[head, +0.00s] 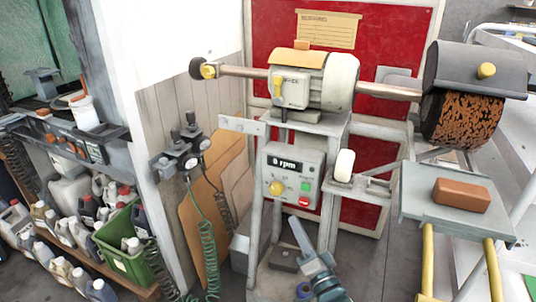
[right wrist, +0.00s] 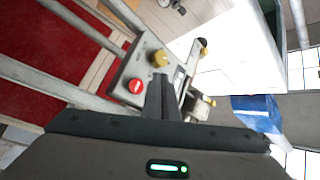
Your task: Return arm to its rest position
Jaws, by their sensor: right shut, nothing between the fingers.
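My right gripper (head: 296,224) shows low in the middle of the head view, pointing up and left, in front of the machine stand. It is shut and empty. In the right wrist view the gripper's dark fingers (right wrist: 160,92) are together, with the control box (right wrist: 140,72) behind them. The control box (head: 292,178) reads "0 rpm" and has a yellow knob, a green button and a red button. Above it is the buffing motor (head: 318,80), with the brown brush (head: 462,120) under a dark guard at right. My left gripper is not in view.
A grey side table (head: 425,205) at right bears a brown block (head: 461,195). A green crate (head: 123,248) and several bottles stand at lower left. Coiled hoses (head: 208,255) hang by the wall post. A blue object (right wrist: 257,112) shows at right in the wrist view.

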